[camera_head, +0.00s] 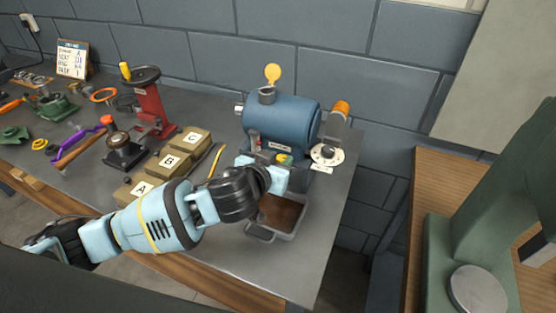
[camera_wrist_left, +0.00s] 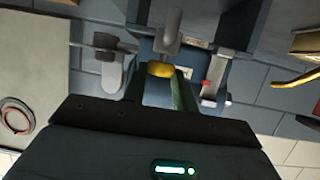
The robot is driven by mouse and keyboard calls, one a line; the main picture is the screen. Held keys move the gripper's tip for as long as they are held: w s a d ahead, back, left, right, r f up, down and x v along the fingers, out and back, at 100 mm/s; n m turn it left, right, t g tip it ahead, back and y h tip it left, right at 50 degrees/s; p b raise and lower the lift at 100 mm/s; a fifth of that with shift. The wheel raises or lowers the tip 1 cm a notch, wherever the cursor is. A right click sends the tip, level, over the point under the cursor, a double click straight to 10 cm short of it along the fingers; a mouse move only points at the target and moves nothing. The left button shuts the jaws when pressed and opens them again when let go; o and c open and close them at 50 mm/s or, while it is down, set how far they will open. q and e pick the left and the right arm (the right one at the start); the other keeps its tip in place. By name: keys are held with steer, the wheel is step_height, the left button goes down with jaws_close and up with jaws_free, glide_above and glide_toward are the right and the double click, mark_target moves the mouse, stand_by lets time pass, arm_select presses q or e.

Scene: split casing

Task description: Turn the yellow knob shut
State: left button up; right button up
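The yellow knob (camera_head: 284,159) sits low on the front of the blue machine (camera_head: 287,126). In the left wrist view the yellow knob (camera_wrist_left: 160,69) shows just beyond and between my finger ends. My left gripper (camera_head: 272,173) reaches in from the left at the machine's front, and its black wrist hides part of it. In the left wrist view my left gripper (camera_wrist_left: 160,88) has its two fingers apart, one on each side of the knob's line. I cannot tell whether they touch it. My right gripper is not in view.
A brown-bottomed tray (camera_head: 297,229) lies under my left gripper. Boxes A, B (camera_head: 168,163) and C stand to the left, with a red stand (camera_head: 149,107) behind. The bench front right is clear.

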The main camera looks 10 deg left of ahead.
arm_select(q)
steer(key=c, duration=0.3)
steer(key=shift+a, duration=0.1)
